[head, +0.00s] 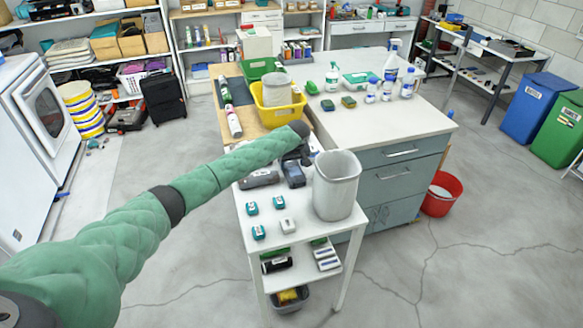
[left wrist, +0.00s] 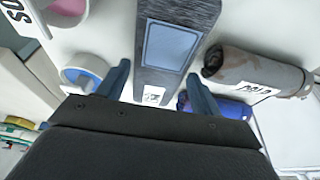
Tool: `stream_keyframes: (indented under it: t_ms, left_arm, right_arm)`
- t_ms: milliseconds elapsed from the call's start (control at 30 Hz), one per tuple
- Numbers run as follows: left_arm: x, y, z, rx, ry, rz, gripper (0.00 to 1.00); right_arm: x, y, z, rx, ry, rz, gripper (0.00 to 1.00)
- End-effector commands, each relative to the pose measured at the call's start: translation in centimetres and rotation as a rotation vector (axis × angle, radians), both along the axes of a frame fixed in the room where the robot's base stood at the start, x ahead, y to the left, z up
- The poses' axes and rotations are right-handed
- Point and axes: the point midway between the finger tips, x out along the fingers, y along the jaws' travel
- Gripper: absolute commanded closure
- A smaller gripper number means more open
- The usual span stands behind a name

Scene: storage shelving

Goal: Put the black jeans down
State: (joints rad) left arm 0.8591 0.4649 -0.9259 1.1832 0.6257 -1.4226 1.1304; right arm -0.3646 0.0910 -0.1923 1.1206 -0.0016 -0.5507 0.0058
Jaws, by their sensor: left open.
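My left gripper (head: 298,157) reaches over the white side table in the head view, with its jaws apart. In the left wrist view its two fingers (left wrist: 160,90) stand on either side of a dark grey, denim-textured piece with a blue-grey rectangle (left wrist: 172,45) and a small white label. This may be the black jeans, but I cannot be sure. It seems to lie on the white surface; the fingers do not clearly touch it. A dark piece with a blue-grey face (head: 293,174) shows just below the gripper in the head view. My right gripper is not in view.
A grey-brown roll labelled COLD (left wrist: 262,76) lies right of the fingers, above a blue item (left wrist: 232,108). A pale bin (head: 336,187) stands close by on the side table (head: 262,226). A yellow basket (head: 277,112) and a counter with bottles (head: 410,125) are behind.

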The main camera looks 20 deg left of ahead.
Motion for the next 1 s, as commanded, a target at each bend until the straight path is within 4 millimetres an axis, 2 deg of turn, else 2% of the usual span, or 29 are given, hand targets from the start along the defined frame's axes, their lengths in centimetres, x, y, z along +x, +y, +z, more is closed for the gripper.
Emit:
stream_keyframes:
  t_ms: [233,533,767,1000]
  left_arm:
    - [0.5,0.4,-2.0,0.0,0.001,0.0,0.35]
    - [0.5,0.4,-2.4,0.0,0.001,0.0,0.35]
    - [0.6,0.4,-2.3,0.0,0.0,0.0,0.79]
    - [0.6,0.4,-2.2,0.0,0.0,0.0,0.79]
  right_arm:
    - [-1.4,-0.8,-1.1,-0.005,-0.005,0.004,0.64]
    - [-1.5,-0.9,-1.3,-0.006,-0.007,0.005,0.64]
    - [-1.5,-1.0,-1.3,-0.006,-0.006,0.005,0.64]
    - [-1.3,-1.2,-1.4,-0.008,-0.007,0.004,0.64]
